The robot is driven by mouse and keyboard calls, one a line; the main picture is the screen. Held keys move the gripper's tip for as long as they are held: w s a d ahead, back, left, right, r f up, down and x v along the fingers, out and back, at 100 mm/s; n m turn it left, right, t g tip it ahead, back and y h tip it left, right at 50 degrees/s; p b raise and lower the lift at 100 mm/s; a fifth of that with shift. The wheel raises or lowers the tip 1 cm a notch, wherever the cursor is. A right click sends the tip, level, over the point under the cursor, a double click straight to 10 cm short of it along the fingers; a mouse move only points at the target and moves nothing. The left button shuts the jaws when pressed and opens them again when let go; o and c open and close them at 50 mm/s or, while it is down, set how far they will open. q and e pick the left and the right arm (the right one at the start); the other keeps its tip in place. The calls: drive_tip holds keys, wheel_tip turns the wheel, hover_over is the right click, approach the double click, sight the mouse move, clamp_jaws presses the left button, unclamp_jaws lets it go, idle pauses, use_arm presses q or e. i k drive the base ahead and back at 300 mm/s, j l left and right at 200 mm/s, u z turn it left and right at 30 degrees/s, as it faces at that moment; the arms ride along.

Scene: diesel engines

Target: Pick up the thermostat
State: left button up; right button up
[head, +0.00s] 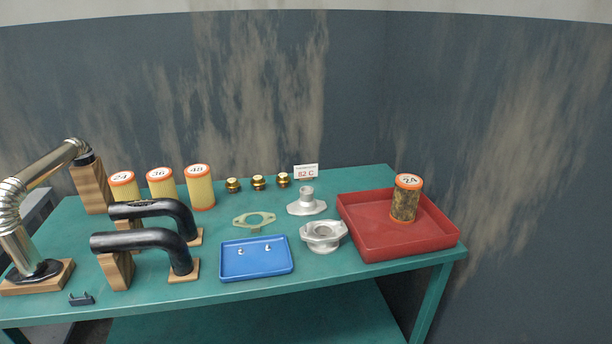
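Three small brass thermostats stand in a row at the back of the green table: a left one (233,185), a middle one (258,182) and a right one (283,179). A white card reading "82 C" (306,171) stands just right of the right one. Any markings on the thermostats are too small to read. Neither of my grippers is in the head view.
A silver housing cover (307,204), housing base (323,236), gasket (254,220) and blue tray (256,272) lie in front. A red tray (366,239) holds a dirty filter (405,199). Yellow filters (200,188) and black hoses (143,239) stand left.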

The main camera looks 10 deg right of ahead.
sight(258, 181)
drive_tip(key=i+l, duration=0.1)
drive_tip(key=i, duration=0.4)
drive_tip(key=i+l, duration=0.15)
drive_tip(key=i, duration=0.35)
